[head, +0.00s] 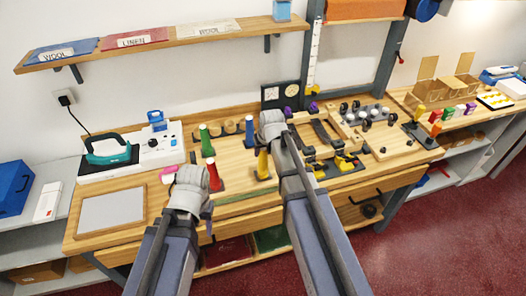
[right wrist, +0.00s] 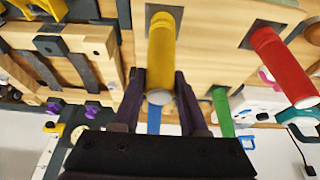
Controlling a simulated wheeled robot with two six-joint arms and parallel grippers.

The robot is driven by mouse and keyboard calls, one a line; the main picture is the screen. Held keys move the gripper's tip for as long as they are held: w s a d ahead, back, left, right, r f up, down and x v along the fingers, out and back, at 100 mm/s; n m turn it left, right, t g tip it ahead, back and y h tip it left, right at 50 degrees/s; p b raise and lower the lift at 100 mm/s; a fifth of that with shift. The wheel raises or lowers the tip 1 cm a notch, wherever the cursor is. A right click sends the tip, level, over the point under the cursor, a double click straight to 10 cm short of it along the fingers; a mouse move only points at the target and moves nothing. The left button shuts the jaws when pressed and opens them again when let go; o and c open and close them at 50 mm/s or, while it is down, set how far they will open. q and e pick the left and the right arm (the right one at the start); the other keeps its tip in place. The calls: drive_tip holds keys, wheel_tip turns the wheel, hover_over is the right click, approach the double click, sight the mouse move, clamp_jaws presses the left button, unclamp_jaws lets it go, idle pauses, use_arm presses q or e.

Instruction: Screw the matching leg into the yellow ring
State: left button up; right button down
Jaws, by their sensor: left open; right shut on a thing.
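A yellow leg (head: 263,166) stands upright on a dark square base on the counter. In the right wrist view, the yellow leg (right wrist: 163,45) lies between the two dark fingers of my right gripper (right wrist: 160,92), which is shut on it near its end. A red leg (head: 213,176) stands to its left, a green leg (head: 206,142) further back, and a blue leg (head: 249,133) behind. My left gripper (head: 208,211) is open and empty near the counter's front edge, in front of the red leg. I cannot make out a yellow ring.
A teal iron (head: 108,152) and a pale panel (head: 112,210) are at the left. Yellow clamps (head: 347,162) lie near the frame. A shelf (head: 180,38) with fabric samples hangs above.

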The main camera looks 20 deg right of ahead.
drive_tip(key=shift+f, duration=0.15)
drive_tip(key=m+h, duration=0.1)
drive_tip(key=m, duration=0.2)
drive_tip(key=m+h, duration=0.1)
drive_tip(key=m, duration=0.3)
drive_tip(key=shift+w+m+g+h, duration=0.1)
drive_tip(key=shift+m+g+h, duration=0.2)
drive_tip(key=shift+g+h, duration=0.1)
drive_tip(key=m+g+h, duration=0.1)
drive_tip(key=m, duration=0.4)
drive_tip(key=shift+w, duration=0.1)
drive_tip(key=shift+s+m+g+h, duration=0.2)
drive_tip(key=shift+m+g+h, duration=0.3)
drive_tip(key=shift+m, duration=0.7)
drive_tip(key=c, duration=0.7)
unclamp_jaws()
